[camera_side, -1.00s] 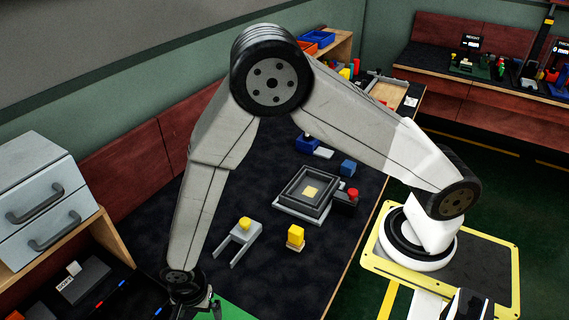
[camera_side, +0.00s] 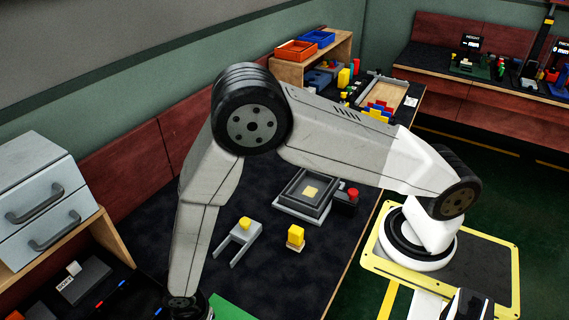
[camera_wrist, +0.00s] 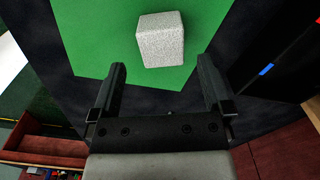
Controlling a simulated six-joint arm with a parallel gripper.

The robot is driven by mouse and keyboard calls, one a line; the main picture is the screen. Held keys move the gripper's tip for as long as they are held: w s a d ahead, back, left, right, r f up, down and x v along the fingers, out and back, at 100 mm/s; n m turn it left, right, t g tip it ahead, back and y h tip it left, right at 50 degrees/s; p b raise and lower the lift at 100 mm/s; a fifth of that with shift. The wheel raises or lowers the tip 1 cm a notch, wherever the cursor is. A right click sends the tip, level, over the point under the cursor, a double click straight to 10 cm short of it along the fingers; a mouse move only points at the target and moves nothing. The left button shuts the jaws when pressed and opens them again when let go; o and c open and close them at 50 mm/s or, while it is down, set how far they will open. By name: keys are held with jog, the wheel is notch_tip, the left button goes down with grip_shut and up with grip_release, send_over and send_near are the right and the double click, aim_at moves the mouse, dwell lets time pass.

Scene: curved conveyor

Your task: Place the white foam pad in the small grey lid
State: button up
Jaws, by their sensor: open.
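The white foam pad (camera_wrist: 161,40) is a speckled white block on a green mat (camera_wrist: 95,40) in the wrist view. My gripper (camera_wrist: 162,70) is open and empty, with its two dark fingers spread either side of the pad's line. The pad lies beyond the fingertips, and I see no contact. In the side view, my wrist (camera_side: 185,304) is at the bottom edge and the fingers are cut off. A corner of the green mat (camera_side: 232,312) shows beside it. I cannot make out a small grey lid with certainty in either view.
A dark grey square fixture (camera_side: 283,203) with a pale centre stands mid-table. A grey forked holder (camera_side: 226,252) with a yellow piece and a yellow block (camera_side: 295,235) stand nearer. Grey drawers (camera_side: 40,200) are at left. Bare dark table surrounds these items.

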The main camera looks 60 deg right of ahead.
jog(key=shift+a+f, duration=0.2)
jog(key=shift+f, duration=2.4)
jog(key=shift+c, duration=0.2)
jog(key=c, duration=1.3)
jog(key=shift+r, duration=0.15)
jog(key=shift+r, duration=0.8)
jog(key=s+d+r, duration=0.7)
jog(key=s+r, duration=0.4)
jog(key=shift+s+d, duration=0.35)
